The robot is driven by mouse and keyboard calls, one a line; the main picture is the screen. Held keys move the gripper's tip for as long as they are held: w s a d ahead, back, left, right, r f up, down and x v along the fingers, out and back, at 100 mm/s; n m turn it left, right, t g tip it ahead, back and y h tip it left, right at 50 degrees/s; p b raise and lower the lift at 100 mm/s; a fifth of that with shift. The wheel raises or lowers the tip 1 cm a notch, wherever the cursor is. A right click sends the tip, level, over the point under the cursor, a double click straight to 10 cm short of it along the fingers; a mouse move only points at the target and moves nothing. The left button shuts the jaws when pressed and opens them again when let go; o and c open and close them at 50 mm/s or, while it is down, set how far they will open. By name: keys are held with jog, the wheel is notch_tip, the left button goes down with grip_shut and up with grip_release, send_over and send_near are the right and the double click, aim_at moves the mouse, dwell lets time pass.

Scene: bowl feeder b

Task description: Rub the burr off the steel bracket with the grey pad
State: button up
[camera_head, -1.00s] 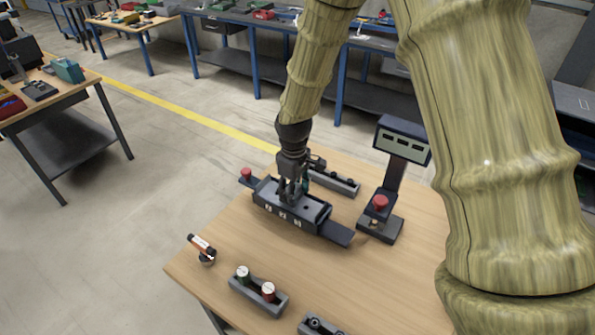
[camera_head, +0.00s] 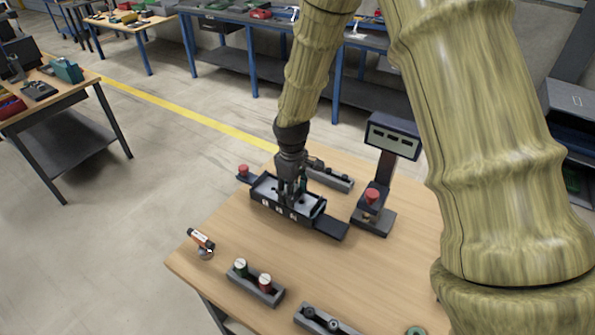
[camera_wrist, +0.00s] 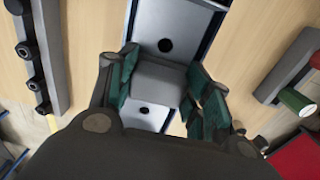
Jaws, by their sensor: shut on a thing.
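My gripper (camera_head: 290,192) reaches down over the dark fixture (camera_head: 312,207) on the wooden table. In the wrist view its green-padded fingers (camera_wrist: 160,85) are shut on the grey pad (camera_wrist: 158,80), a block with rounded edges. Beneath the pad lies the steel bracket (camera_wrist: 172,18), a flat pale plate with dark round holes, set in the dark-walled fixture. The pad covers the middle of the bracket between two holes. I cannot tell whether the pad touches the bracket. No burr can be made out.
A post with a display box (camera_head: 392,136) and red button (camera_head: 372,195) stands right of the fixture. A dark rack (camera_head: 331,177) lies behind it. The table between is clear.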

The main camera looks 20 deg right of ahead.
jog(key=shift+w+a+r, duration=0.15)
jog(key=shift+a+r, duration=0.05)
jog(key=shift+r, duration=0.3)
jog(key=shift+w+a+r, duration=0.15)
jog(key=shift+r, duration=0.35)
jog(key=shift+w+d+r+p, duration=0.1)
jog(key=shift+p, duration=0.35)
jog(key=shift+s+d+r+p, duration=0.2)
jog(key=shift+r+p, duration=0.2)
jog(key=shift+r, duration=0.2)
jog(key=shift+s+d+r+p, duration=0.2)
jog(key=shift+r+p, duration=0.2)
jog(key=shift+r, duration=0.15)
jog(key=shift+w+a+r+p, duration=0.1)
jog(key=shift+w+r+p, duration=0.05)
jog(key=shift+r+p, duration=0.3)
jog(key=shift+w+a+r+p, duration=0.1)
jog(key=shift+r+p, duration=0.15)
jog(key=shift+r, duration=0.25)
jog(key=shift+s+d+r+p, duration=0.15)
jog(key=shift+r+p, duration=0.35)
jog(key=shift+r, duration=0.25)
